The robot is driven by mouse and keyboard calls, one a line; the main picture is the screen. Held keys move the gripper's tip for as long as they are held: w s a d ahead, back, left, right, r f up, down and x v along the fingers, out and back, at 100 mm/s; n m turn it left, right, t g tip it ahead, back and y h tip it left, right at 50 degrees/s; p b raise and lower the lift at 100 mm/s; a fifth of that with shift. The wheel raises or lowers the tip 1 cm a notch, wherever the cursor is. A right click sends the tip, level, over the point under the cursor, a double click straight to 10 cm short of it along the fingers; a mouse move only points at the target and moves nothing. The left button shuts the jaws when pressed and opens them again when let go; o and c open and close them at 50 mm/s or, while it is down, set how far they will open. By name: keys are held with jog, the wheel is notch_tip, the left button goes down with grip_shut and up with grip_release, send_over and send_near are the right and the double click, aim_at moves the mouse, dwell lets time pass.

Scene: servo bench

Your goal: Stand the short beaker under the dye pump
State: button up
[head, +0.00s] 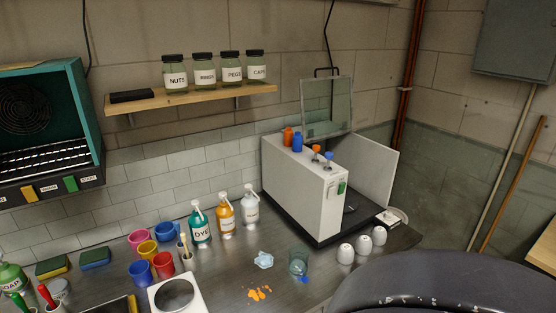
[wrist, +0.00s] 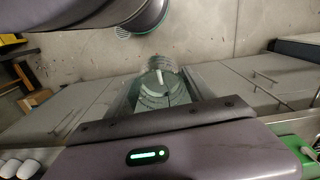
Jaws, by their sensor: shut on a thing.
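My gripper (wrist: 158,92) is shut on a clear glass beaker (wrist: 158,80) in the wrist view. The beaker sits between the two jaws, with pale ring lines and a small white mark on it. Its height is hard to judge from this angle. My gripper does not show in the head view. There, a clear glass beaker (head: 298,264) stands upright on the bench; I cannot tell whether it is the short one. The dye pump (head: 201,227) is a teal bottle labelled DYE with a white pump top, left of an orange pump bottle (head: 226,213) and a white one (head: 251,210).
Orange splotches (head: 259,293) and a crumpled pale-blue cloth (head: 263,260) lie on the bench before the bottles. Several coloured cups (head: 163,265) stand left of the dye pump. White cups (head: 346,253) stand at right, before a white machine (head: 303,180). My dark arm (head: 440,285) covers the lower right.

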jog(key=shift+s, duration=0.4)
jog(key=shift+w+f, duration=0.1)
jog(key=w, duration=0.2)
jog(key=w+b, duration=0.1)
jog(key=shift+w+d+f+m, duration=0.1)
jog(key=shift+d+f+m, duration=0.2)
jog(key=shift+m, duration=0.1)
jog(key=w+d+f+m+b, duration=0.2)
jog(key=w+d+m, duration=0.1)
jog(key=w+d, duration=0.8)
jog(key=w+d+f+m+b, duration=0.2)
jog(key=w+d+m+b, duration=0.1)
jog(key=w+d, duration=0.8)
jog(key=shift+d+b, duration=0.3)
jog(key=shift+d, duration=0.1)
jog(key=shift+f, duration=0.1)
